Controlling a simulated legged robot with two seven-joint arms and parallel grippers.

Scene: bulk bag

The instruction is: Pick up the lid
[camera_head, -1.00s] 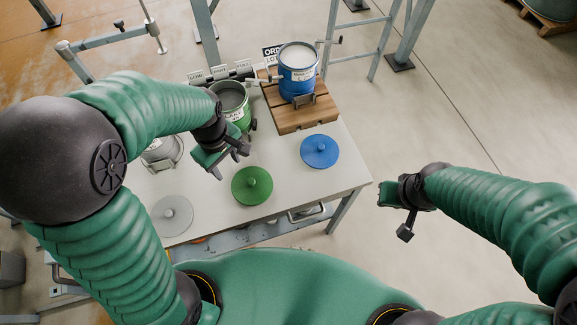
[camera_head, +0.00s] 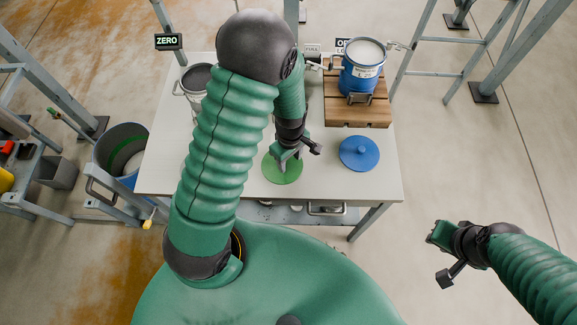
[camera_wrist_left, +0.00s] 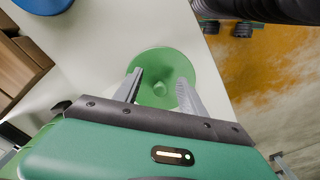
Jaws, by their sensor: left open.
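The green lid (camera_head: 283,174), round with a centre knob, lies flat on the white table (camera_head: 377,189). My left gripper (camera_head: 285,166) is over it, fingers pointing down, partly covering it in the head view. In the left wrist view the left gripper (camera_wrist_left: 159,93) is open, with one finger on each side of the green lid's knob (camera_wrist_left: 159,88); whether they touch it cannot be told. The blue lid (camera_head: 359,153) lies to the right. My right gripper (camera_head: 446,255) is off the table at the right, away from the lids; its jaw gap is unclear.
A blue bucket (camera_head: 362,68) stands on a wooden board (camera_head: 358,113) at the back right. A grey bucket (camera_head: 195,82) is at the back left, partly behind my left arm. A large bin (camera_head: 122,150) stands left of the table. The table's right front is clear.

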